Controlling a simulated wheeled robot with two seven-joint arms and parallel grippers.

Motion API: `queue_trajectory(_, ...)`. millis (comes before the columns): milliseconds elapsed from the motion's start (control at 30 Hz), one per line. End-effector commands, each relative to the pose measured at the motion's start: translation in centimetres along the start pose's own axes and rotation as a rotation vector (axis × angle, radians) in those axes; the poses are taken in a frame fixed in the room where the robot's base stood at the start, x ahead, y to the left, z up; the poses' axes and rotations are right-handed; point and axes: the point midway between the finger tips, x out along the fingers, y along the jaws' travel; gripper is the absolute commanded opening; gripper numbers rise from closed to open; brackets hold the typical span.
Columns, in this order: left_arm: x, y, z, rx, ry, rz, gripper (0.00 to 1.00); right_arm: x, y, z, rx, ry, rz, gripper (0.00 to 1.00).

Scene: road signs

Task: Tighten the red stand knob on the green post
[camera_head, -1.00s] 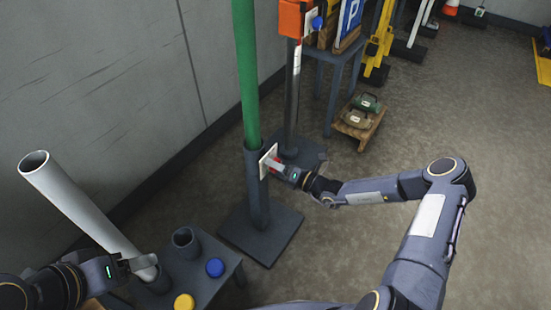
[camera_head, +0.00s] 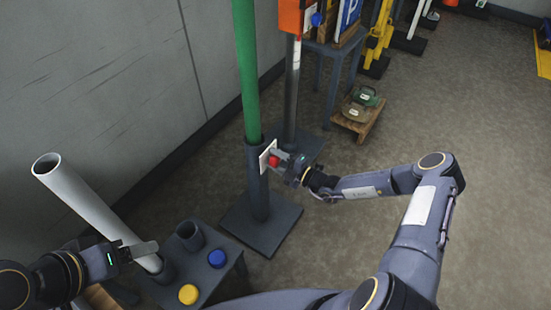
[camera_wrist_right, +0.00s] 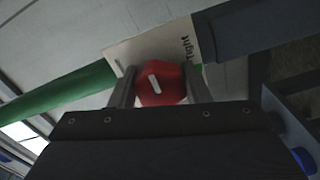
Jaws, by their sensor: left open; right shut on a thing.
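The green post (camera_head: 246,75) stands upright in a dark grey socket stand (camera_head: 258,190) with a flat square base. A white plate (camera_head: 264,158) sits on the socket, and the red knob (camera_head: 273,161) is in front of it. My right gripper (camera_head: 281,162) is shut on the red knob. In the right wrist view the knob (camera_wrist_right: 160,92) lies between the two fingers, with a slanted white mark on its face. The plate (camera_wrist_right: 150,48) there reads "Tight" beside the knob. My left gripper (camera_head: 148,249) is open, by a tilted grey tube (camera_head: 85,205).
A low grey table (camera_head: 222,272) holds an empty cup (camera_head: 189,236), a blue cap (camera_head: 217,258) and a yellow cap (camera_head: 188,294). A second pole (camera_head: 291,95) with an orange box (camera_head: 291,17) stands behind the post.

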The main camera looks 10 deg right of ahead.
Motion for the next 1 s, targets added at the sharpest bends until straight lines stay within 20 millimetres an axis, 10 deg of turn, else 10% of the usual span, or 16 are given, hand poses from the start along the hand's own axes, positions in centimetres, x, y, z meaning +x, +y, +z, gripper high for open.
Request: queue_trajectory(1000,-0.07,0.03,-0.03,0.000,0.000,0.000,0.68,-0.08,-0.42,-0.15,0.923,-0.001,-0.004,0.20)
